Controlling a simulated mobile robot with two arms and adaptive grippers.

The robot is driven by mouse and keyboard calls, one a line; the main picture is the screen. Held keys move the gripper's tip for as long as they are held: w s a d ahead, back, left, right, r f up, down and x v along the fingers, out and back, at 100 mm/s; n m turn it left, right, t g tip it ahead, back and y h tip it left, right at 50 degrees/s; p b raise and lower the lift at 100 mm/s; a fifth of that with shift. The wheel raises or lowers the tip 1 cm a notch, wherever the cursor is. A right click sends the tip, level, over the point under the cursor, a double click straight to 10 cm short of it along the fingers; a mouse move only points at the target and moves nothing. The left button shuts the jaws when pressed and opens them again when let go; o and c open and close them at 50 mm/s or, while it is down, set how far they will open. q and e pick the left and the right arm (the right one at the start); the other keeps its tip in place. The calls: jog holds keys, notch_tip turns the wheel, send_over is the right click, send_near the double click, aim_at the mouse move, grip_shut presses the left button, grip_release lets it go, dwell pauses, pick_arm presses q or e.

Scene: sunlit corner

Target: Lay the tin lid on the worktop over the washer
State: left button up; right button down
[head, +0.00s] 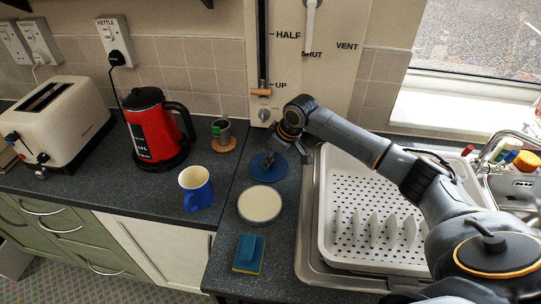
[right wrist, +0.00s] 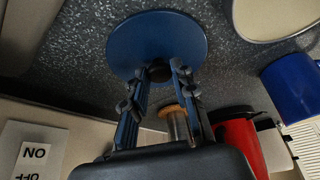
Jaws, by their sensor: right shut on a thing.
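The tin lid (head: 259,174) is a flat blue disc at the back of the worktop, left of the draining board. It also shows in the right wrist view (right wrist: 150,38), with a dark knob (right wrist: 158,72) at its middle. My right gripper (head: 269,161) reaches over it from the right. In the right wrist view its two fingers (right wrist: 160,76) are closed on the knob. I cannot tell whether the lid touches the worktop or is just above it. No washer is visible; the lid and gripper hide the worktop there. My left gripper is not in view.
A round cream-topped dish (head: 261,204) stands just in front of the lid, with a blue sponge (head: 249,250) nearer. A blue mug (head: 196,188), a small metal cup (head: 221,131) and a red kettle (head: 155,128) stand left. The white draining rack (head: 345,165) is right.

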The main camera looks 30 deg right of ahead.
jog(key=shift+f, duration=0.15)
jog(key=c, duration=1.1)
grip_release()
jog(key=b+v, duration=0.1)
jog(key=v, duration=1.1)
jog(key=shift+r+b, duration=0.2)
jog(key=shift+b, duration=0.15)
jog(key=shift+w, duration=0.1)
